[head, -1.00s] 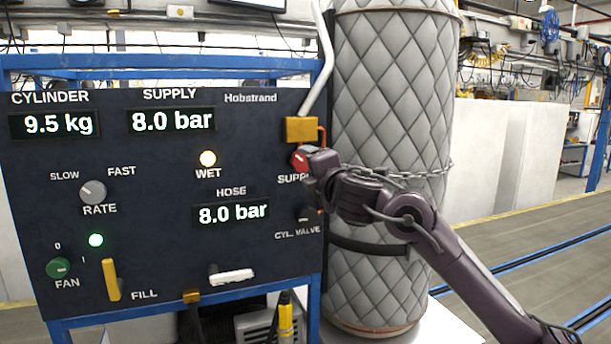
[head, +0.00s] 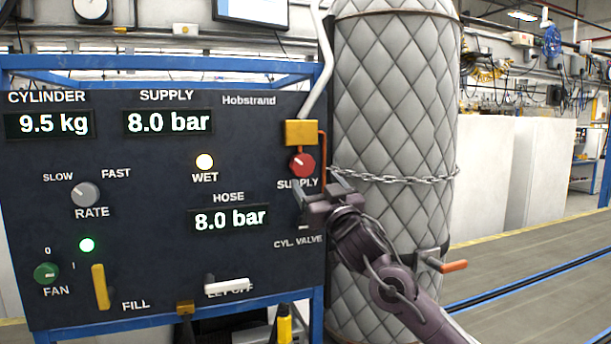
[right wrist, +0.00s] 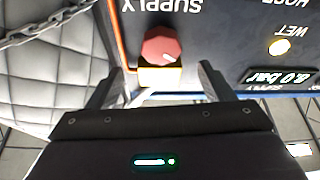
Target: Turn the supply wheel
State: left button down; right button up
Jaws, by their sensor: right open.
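The supply wheel (head: 302,164) is a small red knob with a pale mark, above the SUPPLY label at the panel's right edge. It shows in full in the right wrist view (right wrist: 161,45), beyond and between the fingertips. My right gripper (head: 321,191) is just below the wheel in the head view, covering part of the CYL. VALVE area. In the right wrist view its two fingers (right wrist: 163,76) are apart with nothing between them, and the wheel is clear of both. My left gripper is in neither view.
The dark panel (head: 150,255) reads SUPPLY 8.0 bar and HOSE 8.0 bar, with the WET lamp (head: 204,162) lit. A yellow block (head: 301,133) sits above the wheel. A quilted grey cylinder (head: 390,100) with a chain (head: 400,179) stands close on the right. An orange handle (head: 454,266) sticks out there.

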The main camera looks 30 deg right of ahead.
aim_at(304, 166)
jog(key=p+x, duration=0.4)
jog(key=x, duration=0.3)
jog(key=shift+r, duration=0.2)
jog(key=shift+w, duration=0.35)
jog(key=shift+c, duration=0.2)
jog(key=c, duration=0.9)
